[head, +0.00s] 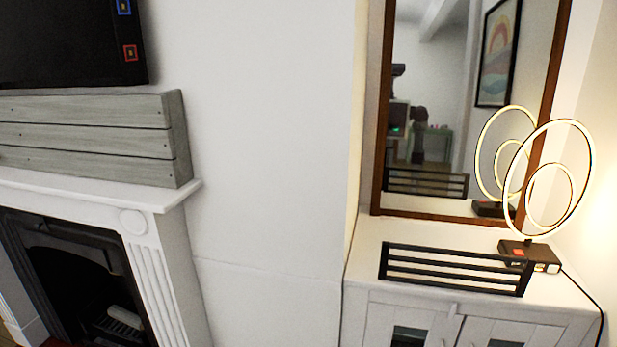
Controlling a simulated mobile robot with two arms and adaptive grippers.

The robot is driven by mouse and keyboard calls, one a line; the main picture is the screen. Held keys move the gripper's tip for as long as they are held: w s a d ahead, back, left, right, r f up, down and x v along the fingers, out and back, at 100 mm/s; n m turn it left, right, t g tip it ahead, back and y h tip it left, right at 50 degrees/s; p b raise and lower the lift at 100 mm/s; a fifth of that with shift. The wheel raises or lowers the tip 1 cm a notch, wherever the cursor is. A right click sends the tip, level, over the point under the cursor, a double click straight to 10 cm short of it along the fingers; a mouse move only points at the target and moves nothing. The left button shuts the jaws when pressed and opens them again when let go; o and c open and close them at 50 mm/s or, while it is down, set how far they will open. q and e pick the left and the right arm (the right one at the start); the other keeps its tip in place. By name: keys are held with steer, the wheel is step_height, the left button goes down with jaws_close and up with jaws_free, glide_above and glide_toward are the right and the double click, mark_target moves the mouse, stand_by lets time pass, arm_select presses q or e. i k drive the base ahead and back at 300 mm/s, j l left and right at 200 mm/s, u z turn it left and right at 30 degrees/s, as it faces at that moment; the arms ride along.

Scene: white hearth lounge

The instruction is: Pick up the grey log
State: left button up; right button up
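A pale grey, rounded, log-like piece (124,316) lies in the dark fireplace opening at the lower left, on or just above a slatted grate (112,328). It is small in the view, and I cannot tell for sure that it is the grey log. Neither of my grippers shows in the head view.
A white fireplace surround (165,255) with a mantel shelf (120,190) frames the opening. A grey plank box (90,130) stands on the mantel below a dark screen (70,45). At right, a white cabinet (375,265) holds a black rack (455,270), ring lamp (590,160) and mirror (425,120).

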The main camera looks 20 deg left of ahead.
mark_target(131, 319)
steer(key=j, duration=0.55)
steer(key=k+j+z, duration=0.1)
steer(key=j, duration=0.45)
steer(key=k+j, duration=0.1)
steer(key=j, duration=0.5)
steer(key=k+j, duration=0.1)
steer(key=j, duration=0.45)
steer(key=k+j+z, duration=0.1)
steer(key=j, duration=0.45)
steer(key=k+j, duration=0.1)
steer(key=j, duration=0.45)
steer(key=i+z, duration=0.05)
